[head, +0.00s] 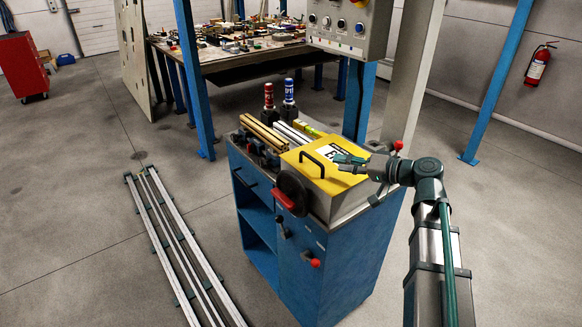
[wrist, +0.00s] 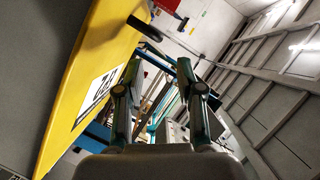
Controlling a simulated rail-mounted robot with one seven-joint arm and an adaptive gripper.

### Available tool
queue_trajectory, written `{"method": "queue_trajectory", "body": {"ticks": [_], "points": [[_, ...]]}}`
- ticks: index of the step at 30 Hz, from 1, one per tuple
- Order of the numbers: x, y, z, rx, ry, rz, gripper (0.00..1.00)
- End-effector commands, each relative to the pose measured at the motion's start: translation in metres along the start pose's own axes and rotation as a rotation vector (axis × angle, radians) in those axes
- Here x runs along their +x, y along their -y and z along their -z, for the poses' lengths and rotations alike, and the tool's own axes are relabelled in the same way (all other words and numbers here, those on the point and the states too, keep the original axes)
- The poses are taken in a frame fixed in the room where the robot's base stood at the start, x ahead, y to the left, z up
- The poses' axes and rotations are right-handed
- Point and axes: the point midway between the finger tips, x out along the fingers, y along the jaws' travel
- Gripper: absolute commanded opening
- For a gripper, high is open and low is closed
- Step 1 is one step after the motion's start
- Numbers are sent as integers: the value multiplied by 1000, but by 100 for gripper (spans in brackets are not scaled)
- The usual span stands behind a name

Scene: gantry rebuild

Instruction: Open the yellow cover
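The yellow cover (head: 328,172) lies closed on a grey box on top of the blue cabinet. It has a black bar handle (head: 312,159) near its left side and a white label. In the wrist view the cover (wrist: 98,45) fills the left side, with its black handle (wrist: 146,29) at the upper left of the fingertips. My gripper (head: 340,163) is over the right part of the cover, to the right of the handle and apart from it. In the wrist view my gripper's fingers (wrist: 160,72) are spread, with nothing between them.
A black disc (head: 291,193) with a red grip is on the cabinet's front left. A control panel (head: 349,24) hangs above, beside a slanted pale post (head: 413,70). Rails (head: 178,250) lie on the floor.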

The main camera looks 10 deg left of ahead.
Motion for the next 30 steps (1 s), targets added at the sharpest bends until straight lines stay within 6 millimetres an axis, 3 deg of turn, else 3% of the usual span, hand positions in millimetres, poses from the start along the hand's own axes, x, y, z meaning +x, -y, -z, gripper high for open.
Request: {"method": "queue_trajectory", "body": {"ticks": [7, 21, 30], "points": [[20, -2, 3, 0, -4, -9, 37], [94, -3, 3, 0, -3, -8, 37], [108, -4, 2, 0, -5, -9, 37]]}}
